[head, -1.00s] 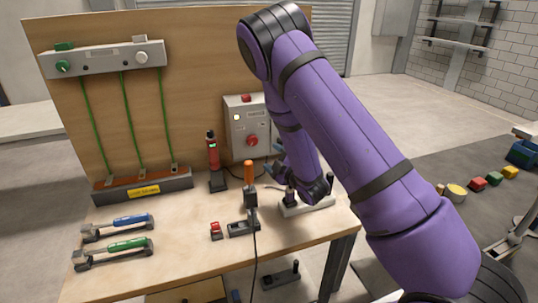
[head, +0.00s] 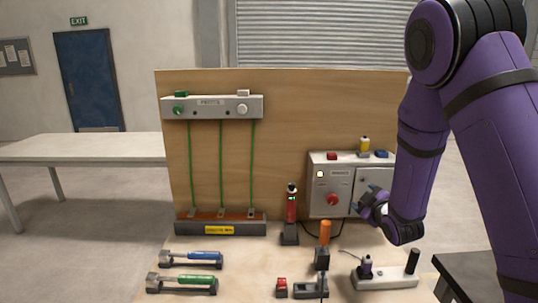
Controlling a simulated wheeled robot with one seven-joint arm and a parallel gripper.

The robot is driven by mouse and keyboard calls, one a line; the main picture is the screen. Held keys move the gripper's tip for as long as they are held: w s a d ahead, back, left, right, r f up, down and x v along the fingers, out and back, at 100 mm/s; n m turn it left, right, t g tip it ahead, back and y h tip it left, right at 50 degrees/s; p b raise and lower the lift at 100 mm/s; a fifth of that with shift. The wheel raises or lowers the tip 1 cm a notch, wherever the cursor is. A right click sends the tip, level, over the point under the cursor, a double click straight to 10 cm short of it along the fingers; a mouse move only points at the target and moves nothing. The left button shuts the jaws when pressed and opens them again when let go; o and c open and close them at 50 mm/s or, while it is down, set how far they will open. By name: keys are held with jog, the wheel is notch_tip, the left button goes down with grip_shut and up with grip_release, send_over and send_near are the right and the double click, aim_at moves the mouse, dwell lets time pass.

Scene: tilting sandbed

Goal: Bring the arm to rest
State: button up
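My purple arm (head: 424,130) comes in from the right of the head view and bends down over the right side of the workbench (head: 245,270). My gripper (head: 368,198) is at its lower end, in front of the grey control box (head: 330,185) and above the pale base plate with dark posts (head: 385,281). Its blue fingertips point left and up. The fingers are small and partly hidden by the wrist, so I cannot tell whether they are open or shut. I see nothing clearly held in them.
A wooden back panel (head: 285,130) stands behind the bench. A red device (head: 291,207), an orange-handled tool (head: 324,236), and blue-handled (head: 203,256) and green-handled (head: 190,279) tools are on the bench. A white table (head: 80,148) stands at the left.

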jog(key=s+d+r+m+g+h, duration=0.25)
jog(key=s+r+m+g, duration=0.35)
jog(key=s+r, duration=0.7)
jog(key=s+r+m+g, duration=0.2)
jog(key=s+r, duration=0.1)
jog(key=s, duration=1)
jog(key=s+a+r+m+g, duration=0.1)
jog(key=s+r, duration=0.3)
jog(key=s, duration=0.8)
jog(key=shift+s+a+r+m+g+y, duration=0.2)
jog(key=shift+s+m+g+y, duration=0.2)
jog(key=shift+m+g, duration=0.5)
